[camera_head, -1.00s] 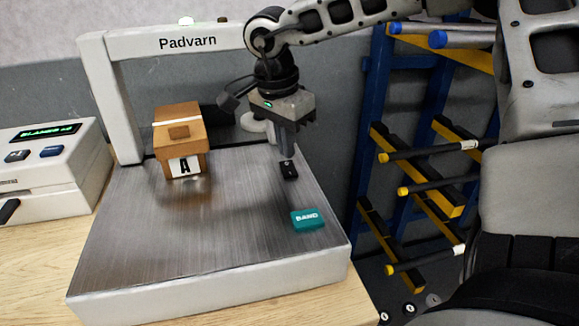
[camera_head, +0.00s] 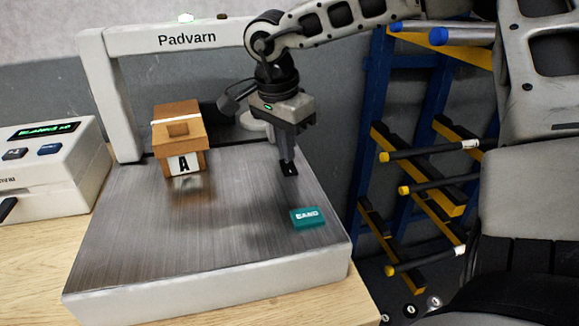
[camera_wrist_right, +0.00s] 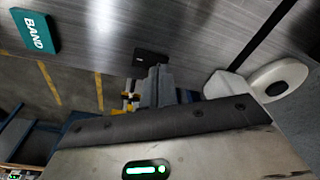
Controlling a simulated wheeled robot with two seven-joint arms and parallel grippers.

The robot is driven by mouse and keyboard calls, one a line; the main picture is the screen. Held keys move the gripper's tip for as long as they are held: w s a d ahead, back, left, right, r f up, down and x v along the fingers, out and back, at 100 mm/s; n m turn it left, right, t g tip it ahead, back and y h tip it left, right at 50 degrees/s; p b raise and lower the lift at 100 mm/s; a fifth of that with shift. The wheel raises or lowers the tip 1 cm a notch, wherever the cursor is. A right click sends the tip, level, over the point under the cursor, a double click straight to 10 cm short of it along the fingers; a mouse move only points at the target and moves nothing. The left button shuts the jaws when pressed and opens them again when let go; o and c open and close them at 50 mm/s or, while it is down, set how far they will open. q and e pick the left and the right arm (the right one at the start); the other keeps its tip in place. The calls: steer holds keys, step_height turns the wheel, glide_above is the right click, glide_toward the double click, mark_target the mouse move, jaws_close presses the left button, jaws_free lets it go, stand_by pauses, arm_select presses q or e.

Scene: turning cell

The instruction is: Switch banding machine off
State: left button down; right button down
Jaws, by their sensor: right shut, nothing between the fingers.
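The banding machine (camera_head: 120,262) is a white frame marked "Padvarn" with a brushed steel top. A small black switch (camera_head: 291,173) sits on the top's right side, behind the teal BAND button (camera_head: 309,217). My right gripper (camera_head: 286,163) is shut and empty, pointing down with its fingertips at the switch and partly covering it. I cannot tell whether they touch. In the right wrist view the switch (camera_wrist_right: 151,57) shows just beyond the fingertips (camera_wrist_right: 157,72). My left gripper is out of view.
A brown box (camera_head: 180,142) with an "A" label and white band stands under the arch. A white labelling device (camera_head: 60,165) with a green display is at the left. A blue and yellow rack (camera_head: 375,90) stands right of the bench. The steel top's front is clear.

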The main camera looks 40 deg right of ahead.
steer(key=shift+f+b, duration=0.35)
steer(key=shift+f, duration=0.1)
steer(key=shift+r+p, duration=2.35)
steer(key=shift+r, duration=1.3)
steer(key=shift+f, duration=0.1)
